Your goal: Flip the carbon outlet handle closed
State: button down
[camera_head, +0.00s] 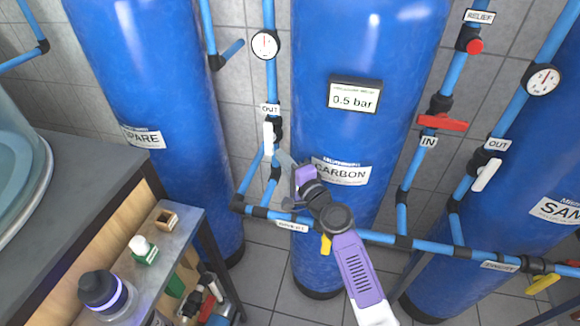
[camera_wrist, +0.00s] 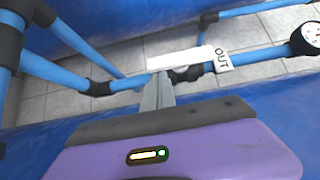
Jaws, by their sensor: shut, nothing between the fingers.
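The carbon tank (camera_head: 345,60) is the blue cylinder in the middle of the head view. Its outlet valve sits on the blue pipe at the tank's left, under an OUT label (camera_head: 268,108). The white outlet handle (camera_head: 268,138) lies roughly along that pipe. In the wrist view the white handle (camera_wrist: 185,58) lies beside the OUT label (camera_wrist: 222,60). My gripper (camera_head: 284,160) is shut and empty, just right of the handle's lower end. In the wrist view its fingertips (camera_wrist: 160,76) overlap the handle's left end; I cannot tell whether they touch.
A pressure gauge (camera_head: 265,45) is above the valve. A horizontal blue pipe (camera_head: 375,237) crosses below my arm. A red IN handle (camera_head: 442,123) and another white OUT handle (camera_head: 487,175) are to the right. A cluttered bench (camera_head: 185,222) stands at lower left.

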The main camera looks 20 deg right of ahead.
jog(key=shift+w, duration=0.45)
jog(key=shift+a+f+b, duration=0.1)
jog(key=shift+f+b, duration=0.05)
jog(key=shift+b, duration=0.15)
jog(key=m+t+b, duration=0.1)
jog(key=b, duration=0.4)
jog(key=f+m+b, duration=0.1)
jog(key=b, duration=0.4)
jog(key=shift+w+a+f+t, duration=0.15)
jog(key=shift+w+a+t, duration=0.1)
jog(key=shift+a+t, duration=0.15)
jog(key=shift+b, duration=0.4)
jog(key=shift+w+a+b, duration=0.25)
jog(key=shift+a+b, duration=0.05)
jog(key=shift+b, duration=0.15)
